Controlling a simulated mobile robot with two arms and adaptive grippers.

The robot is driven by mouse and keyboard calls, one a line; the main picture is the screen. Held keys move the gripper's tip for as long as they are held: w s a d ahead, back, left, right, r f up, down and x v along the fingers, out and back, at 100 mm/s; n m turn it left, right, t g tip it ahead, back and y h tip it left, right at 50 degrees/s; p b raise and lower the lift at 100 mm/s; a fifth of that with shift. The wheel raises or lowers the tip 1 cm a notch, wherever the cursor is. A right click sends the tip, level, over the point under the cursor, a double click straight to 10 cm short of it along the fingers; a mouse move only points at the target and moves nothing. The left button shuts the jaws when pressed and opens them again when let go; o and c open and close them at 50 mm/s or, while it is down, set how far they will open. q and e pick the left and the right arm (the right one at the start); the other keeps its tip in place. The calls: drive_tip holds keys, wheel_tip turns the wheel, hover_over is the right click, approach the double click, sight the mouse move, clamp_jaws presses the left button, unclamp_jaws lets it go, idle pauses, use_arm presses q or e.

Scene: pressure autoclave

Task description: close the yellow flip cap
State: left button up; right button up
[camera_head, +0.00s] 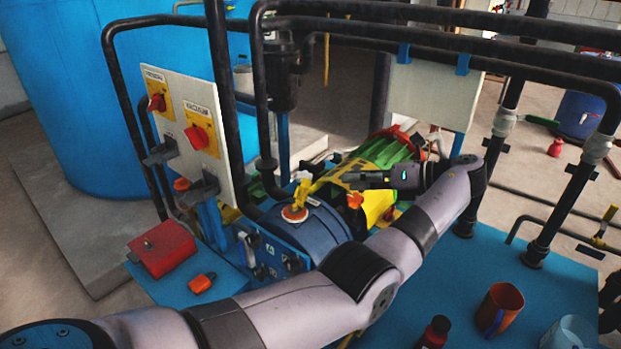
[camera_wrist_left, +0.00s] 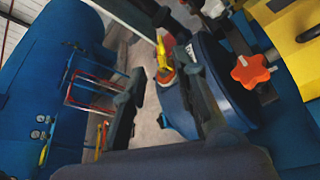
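The yellow flip cap (camera_head: 301,192) stands raised above a round orange-red port (camera_head: 294,214) on top of the blue autoclave body (camera_head: 322,224). In the left wrist view the yellow cap (camera_wrist_left: 163,58) sticks up beside the port and shows between my fingers, beyond them. My left gripper (camera_head: 347,180) points left, to the right of the cap and apart from it. In the left wrist view its two dark fingers (camera_wrist_left: 163,85) are spread with nothing between them. My right gripper is in neither view.
A panel with red knobs (camera_head: 179,118) stands left of the autoclave. Black pipes (camera_head: 420,38) cross above. An orange star knob (camera_wrist_left: 251,71) sits near the right finger. A red box (camera_head: 162,248), an orange cup (camera_head: 500,309) and a dark red bottle (camera_head: 434,333) are on blue surfaces.

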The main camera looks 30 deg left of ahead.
sight(310, 181)
use_arm(q)
drive_tip(key=p+x, duration=0.1)
drive_tip(key=x, duration=1)
drive_tip(key=shift+a+f+p, duration=0.15)
drive_tip(key=shift+a+p, duration=0.2)
drive_tip(key=shift+a, duration=0.05)
drive_tip(key=shift+a+f, duration=0.1)
drive_tip(key=shift+a, duration=0.1)
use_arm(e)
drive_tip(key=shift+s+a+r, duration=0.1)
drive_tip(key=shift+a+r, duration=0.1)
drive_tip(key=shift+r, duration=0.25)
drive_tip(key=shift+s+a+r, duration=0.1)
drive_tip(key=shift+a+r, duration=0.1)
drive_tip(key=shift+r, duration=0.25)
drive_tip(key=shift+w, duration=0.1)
use_arm(q)
drive_tip(key=shift+c, duration=0.4)
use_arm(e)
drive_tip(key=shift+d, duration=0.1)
use_arm(q)
clamp_jaws()
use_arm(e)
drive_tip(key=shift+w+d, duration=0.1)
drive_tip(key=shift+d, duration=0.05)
